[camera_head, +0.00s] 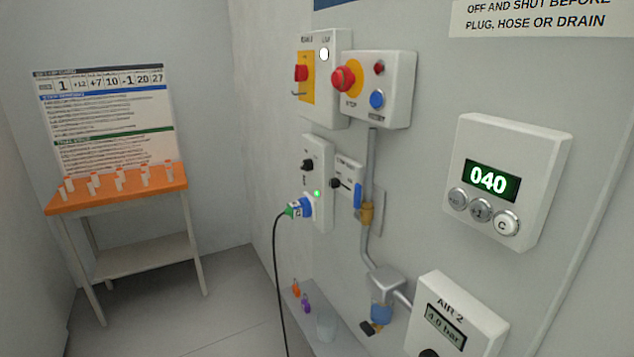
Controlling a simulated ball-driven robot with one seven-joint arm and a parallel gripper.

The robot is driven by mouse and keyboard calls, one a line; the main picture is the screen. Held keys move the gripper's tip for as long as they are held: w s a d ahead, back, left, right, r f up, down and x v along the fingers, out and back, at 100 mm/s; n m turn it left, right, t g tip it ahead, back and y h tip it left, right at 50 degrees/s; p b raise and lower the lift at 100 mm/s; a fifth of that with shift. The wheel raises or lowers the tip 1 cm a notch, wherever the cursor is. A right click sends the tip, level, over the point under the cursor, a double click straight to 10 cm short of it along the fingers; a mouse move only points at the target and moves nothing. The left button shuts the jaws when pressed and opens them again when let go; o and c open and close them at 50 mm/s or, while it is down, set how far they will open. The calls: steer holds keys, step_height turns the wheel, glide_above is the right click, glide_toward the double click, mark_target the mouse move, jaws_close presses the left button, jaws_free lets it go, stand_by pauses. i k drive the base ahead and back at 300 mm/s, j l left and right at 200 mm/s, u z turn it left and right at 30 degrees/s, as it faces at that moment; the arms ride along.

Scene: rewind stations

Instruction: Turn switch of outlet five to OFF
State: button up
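A tall white outlet panel (321,215) is on the wall near the middle of the view. It has a small black rotary switch (307,165) near its top, with markings too small to read. A green light (317,193) is lit below the switch. A green and blue plug (298,208) sits at the blue socket low on the panel, and a black cable hangs from it. I cannot read an outlet number. My gripper is not in view.
Right of the outlet are a small box with a black lever (336,183), a pipe (370,165) and a display box (543,140) reading 040. Above is a red stop button (343,78). A low shelf (345,343) juts out below. An orange-topped table (117,204) stands left; floor between is clear.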

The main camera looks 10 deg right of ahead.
mark_target(307, 164)
steer(key=i+j+u, duration=0.1)
steer(key=i+j, duration=0.4)
steer(key=i+j+u, duration=0.1)
steer(key=i+j, duration=0.3)
steer(key=i, duration=0.15)
